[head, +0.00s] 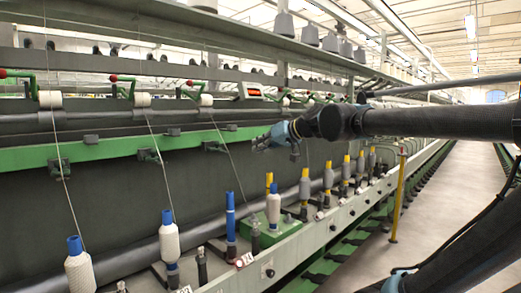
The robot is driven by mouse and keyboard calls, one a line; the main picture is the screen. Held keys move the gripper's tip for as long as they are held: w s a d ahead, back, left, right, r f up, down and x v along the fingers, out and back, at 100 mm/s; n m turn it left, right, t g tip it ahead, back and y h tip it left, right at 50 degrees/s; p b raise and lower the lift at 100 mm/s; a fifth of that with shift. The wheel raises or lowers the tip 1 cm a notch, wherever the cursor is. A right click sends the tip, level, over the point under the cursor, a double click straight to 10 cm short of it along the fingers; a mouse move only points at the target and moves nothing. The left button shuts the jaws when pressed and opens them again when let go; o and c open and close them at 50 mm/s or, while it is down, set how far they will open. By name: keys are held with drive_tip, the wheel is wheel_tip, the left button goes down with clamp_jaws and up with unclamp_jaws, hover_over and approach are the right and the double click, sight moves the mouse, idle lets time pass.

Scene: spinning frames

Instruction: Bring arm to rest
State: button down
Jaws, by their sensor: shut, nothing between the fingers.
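My arm reaches in from the right edge of the head view, dark with blue-grey joints. It runs roughly level to the left, in front of the spinning frame (110,155).
White-wound bobbins (170,243) and a bare blue tube (230,218) stand on the lower spindle rail (285,250). Several grey bobbins with yellow tops (328,177) stand farther back.

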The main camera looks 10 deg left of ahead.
drive_tip(key=s+d+f+m+g+h, duration=0.1)
drive_tip(key=s+d+f+h, duration=0.3)
drive_tip(key=d+f, duration=0.7)
drive_tip(key=s+d+f+m+g+h, duration=0.2)
drive_tip(key=s+d+f, duration=0.6)
drive_tip(key=d+f, duration=0.4)
drive_tip(key=s+d+f+m+g+h, duration=0.1)
drive_tip(key=s+d+f+m+h, duration=0.3)
drive_tip(key=d+f, duration=0.8)
drive_tip(key=shift+s+f+h, duration=0.85)
drive_tip(key=shift+s+h, duration=0.05)
drive_tip(key=shift+s, duration=0.2)
drive_tip(key=shift+w+f+g, duration=0.2)
drive_tip(key=shift+w+g, duration=0.1)
drive_tip(key=shift+w, duration=0.2)
